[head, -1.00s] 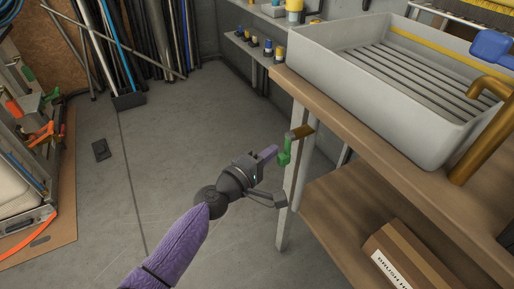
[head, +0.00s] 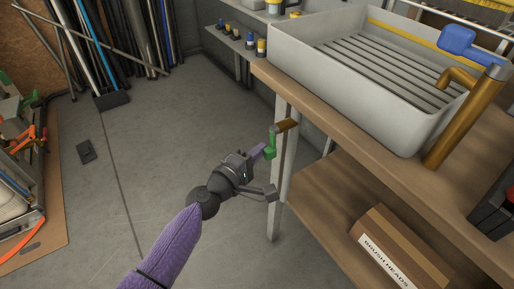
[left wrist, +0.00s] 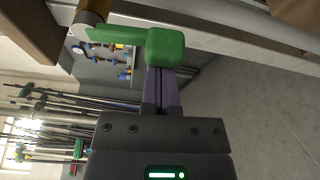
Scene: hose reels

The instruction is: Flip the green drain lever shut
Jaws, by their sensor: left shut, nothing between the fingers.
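The green drain lever (head: 271,143) hangs down from a brass valve (head: 285,125) under the front edge of the wooden bench, close to its leg. My left gripper (head: 257,151) is shut with nothing between its fingers. Its purple fingertips are at the lever's left side in the head view. In the left wrist view the shut fingers (left wrist: 161,75) point at the thick end of the green lever (left wrist: 165,47) and look to be touching it or very close. My right gripper is not in view.
A grey sink (head: 390,110) stands on the bench (head: 330,118), with a brass tap and its blue handle (head: 470,45) at its right. A cardboard box (head: 400,250) sits on the lower shelf. The bench leg (head: 275,200) stands close to my gripper. Open floor (head: 150,160) lies to the left.

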